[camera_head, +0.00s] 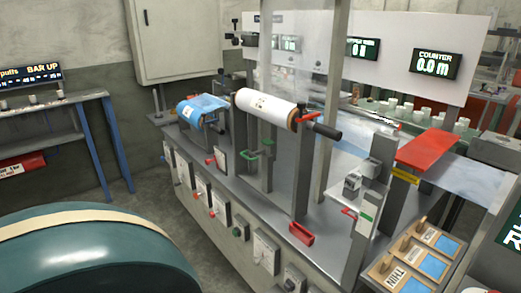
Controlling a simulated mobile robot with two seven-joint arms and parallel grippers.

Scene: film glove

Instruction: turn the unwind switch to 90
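The film machine (250,190) has a sloping row of control plates along its front side. Small red knobs (212,214) show farther left. The lettering on these plates is too small to read, so I cannot tell which one is the unwind switch or its angle. Neither my left nor my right gripper is in view.
A large teal rounded body with a cream band (75,222) fills the lower left. A white roll (266,107) and a blue roll (202,108) sit above the machine. Wooden labelled blocks (405,262) lie at lower right. Grey floor (135,200) shows between bench and machine.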

